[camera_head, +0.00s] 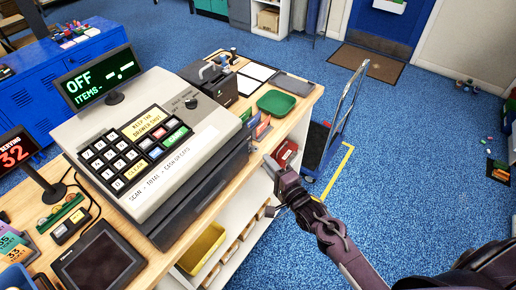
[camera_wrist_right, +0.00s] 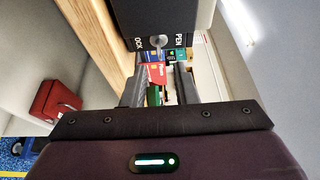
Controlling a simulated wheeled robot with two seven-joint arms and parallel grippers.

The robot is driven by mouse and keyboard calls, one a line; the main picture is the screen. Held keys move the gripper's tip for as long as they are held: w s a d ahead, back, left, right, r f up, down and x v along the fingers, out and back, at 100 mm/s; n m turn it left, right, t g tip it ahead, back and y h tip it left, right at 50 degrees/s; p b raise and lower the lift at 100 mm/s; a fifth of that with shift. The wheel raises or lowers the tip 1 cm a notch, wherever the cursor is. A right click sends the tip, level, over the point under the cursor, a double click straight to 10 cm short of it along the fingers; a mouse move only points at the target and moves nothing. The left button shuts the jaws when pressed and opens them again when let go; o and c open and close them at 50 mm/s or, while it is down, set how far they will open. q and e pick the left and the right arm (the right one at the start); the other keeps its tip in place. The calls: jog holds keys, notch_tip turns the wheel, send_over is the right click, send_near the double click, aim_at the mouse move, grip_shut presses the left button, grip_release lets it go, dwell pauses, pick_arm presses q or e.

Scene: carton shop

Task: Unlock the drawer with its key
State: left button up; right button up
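The cash register (camera_head: 150,130) stands on the wooden counter, with its dark drawer (camera_head: 205,190) shut underneath. In the right wrist view, a dark face (camera_wrist_right: 185,14) carries partly cut-off lettering beside a small silver piece (camera_wrist_right: 158,41). This looks like the key in its lock, but it is too small to be sure. My right gripper (camera_head: 268,162) is just off the counter's edge, near the drawer's right end. In the wrist view its two fingers (camera_wrist_right: 158,88) are apart, with nothing held between them, and the silver piece lies ahead of them. My left gripper is out of view.
Coloured cards (camera_head: 258,126), a green tray (camera_head: 276,103) and a dark box (camera_head: 210,82) are on the counter beyond the register. A red case (camera_head: 285,154) is near my right gripper. A yellow bin (camera_head: 203,247) sits below the counter. A trolley (camera_head: 340,125) stands beyond.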

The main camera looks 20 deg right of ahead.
aim_at(256, 151)
jog(key=p+x, duration=0.1)
jog(key=x, duration=0.4)
jog(key=shift+w+a, duration=0.15)
jog(key=shift+a, duration=0.1)
jog(key=shift+w, duration=0.55)
jog(key=shift+a, duration=0.1)
jog(key=shift+f, duration=0.1)
grip_shut()
